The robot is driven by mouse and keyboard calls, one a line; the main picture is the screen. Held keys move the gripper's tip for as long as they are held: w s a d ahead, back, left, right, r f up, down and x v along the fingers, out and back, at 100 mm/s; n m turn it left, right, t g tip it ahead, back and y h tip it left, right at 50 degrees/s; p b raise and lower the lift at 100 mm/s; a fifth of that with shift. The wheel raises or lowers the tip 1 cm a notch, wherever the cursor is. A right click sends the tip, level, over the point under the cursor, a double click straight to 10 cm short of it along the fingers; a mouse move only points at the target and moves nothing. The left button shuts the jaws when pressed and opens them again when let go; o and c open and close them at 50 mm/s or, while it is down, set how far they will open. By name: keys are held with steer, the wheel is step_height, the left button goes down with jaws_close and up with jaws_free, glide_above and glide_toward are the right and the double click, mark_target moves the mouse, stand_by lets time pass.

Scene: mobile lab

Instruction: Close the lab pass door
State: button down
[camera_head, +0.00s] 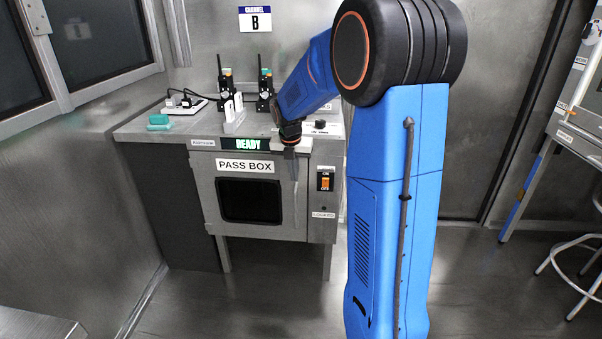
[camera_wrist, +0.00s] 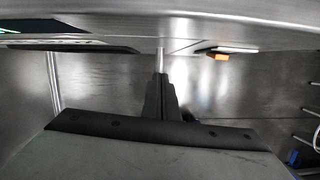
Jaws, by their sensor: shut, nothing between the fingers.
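The lab pass door is the grey front door (camera_head: 208,200) of the pass box, with a dark window and a PASS BOX label, in the head view. It looks flush with the box front; I cannot tell whether a small gap is left. My gripper (camera_head: 295,180) points down at the door's upper right edge, shut and empty. In the wrist view, my gripper (camera_wrist: 160,62) reaches toward the metal front along the top of the picture. Whether the fingertips touch the door is unclear. My arm hides part of the bench top.
A green READY display (camera_head: 250,144) is above the door. An orange switch (camera_head: 325,182) and a small label sit to its right. Radios (camera_head: 265,88) and a teal block (camera_head: 158,120) stand on the bench. A stool (camera_head: 575,262) is at far right. The floor in front is clear.

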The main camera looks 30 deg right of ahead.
steer(key=v, duration=0.9)
steer(key=shift+a+r, duration=0.15)
steer(key=shift+a, duration=0.05)
steer(key=shift+s, duration=0.25)
steer(key=s+a+f+m+t, duration=0.1)
steer(key=s+a+m, duration=0.4)
steer(key=s+m, duration=0.4)
steer(key=s+a+f+m+t+y, duration=0.1)
steer(key=s+a+m, duration=0.4)
steer(key=s+m, duration=0.4)
steer(key=s+a+f+m+t, duration=0.1)
steer(key=s+a+m, duration=0.5)
steer(key=s, duration=0.9)
steer(key=shift+s+m+y, duration=0.3)
steer(key=shift+m+y, duration=0.1)
steer(key=shift+m, duration=1.2)
steer(key=shift+f, duration=0.15)
